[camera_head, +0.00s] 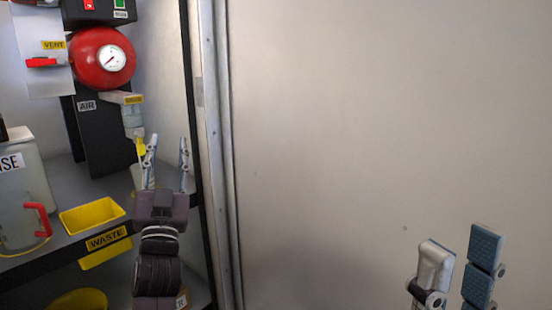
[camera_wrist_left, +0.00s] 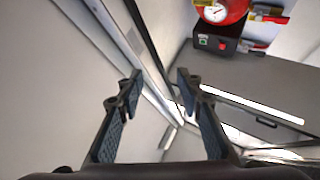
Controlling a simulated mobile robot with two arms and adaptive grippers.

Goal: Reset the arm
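My left gripper (camera_head: 167,158) is raised in front of the shelf unit, at the left of the head view. Its two fingers stand apart with nothing visible between them. The left wrist view also shows the left gripper (camera_wrist_left: 158,85) open and empty. My right gripper (camera_head: 456,270) shows at the lower right of the head view, in front of the plain panel. Its fingers are apart with a gap between them, and nothing is seen in it. The rest of the right arm is out of view.
The shelf unit holds a red tank with a gauge (camera_head: 102,58), a black AIR box (camera_head: 100,130), a yellow WASTE tray (camera_head: 92,216) and a grey container with a red handle (camera_head: 20,190). A metal door post (camera_head: 214,150) stands close right of my left gripper. The wide panel (camera_head: 380,120) is bare.

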